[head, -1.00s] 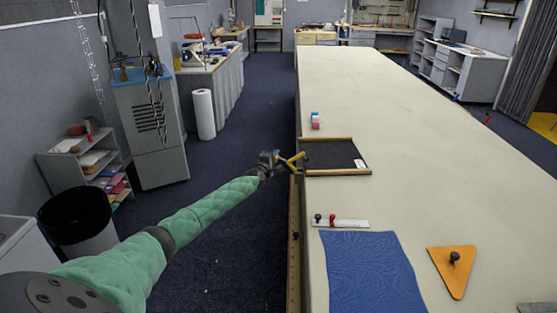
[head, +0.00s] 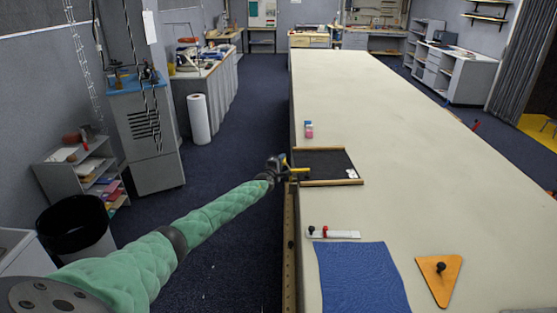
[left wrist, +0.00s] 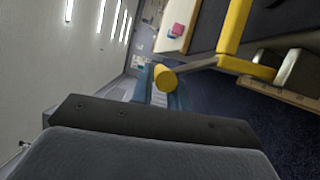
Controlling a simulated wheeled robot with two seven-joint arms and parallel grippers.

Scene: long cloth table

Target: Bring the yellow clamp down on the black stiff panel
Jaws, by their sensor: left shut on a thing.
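The yellow clamp (head: 298,171) is at the left edge of the table, by the near left corner of the black stiff panel (head: 322,164). Its yellow bar (left wrist: 234,28) and round yellow end (left wrist: 165,78) show large in the left wrist view. The panel lies flat between two wooden strips and has a small white label near its right end. My left gripper (head: 279,169) is shut on the clamp from the left, just off the table edge. Its fingertips are too small to make out in the head view. Whether the clamp touches the panel, I cannot tell. My right gripper is not in view.
A pink and blue block (head: 309,130) stands beyond the panel. A white strip with knobs (head: 343,235), a blue cloth (head: 362,278) and an orange triangle (head: 430,270) lie nearer. The far table (head: 370,95) is clear.

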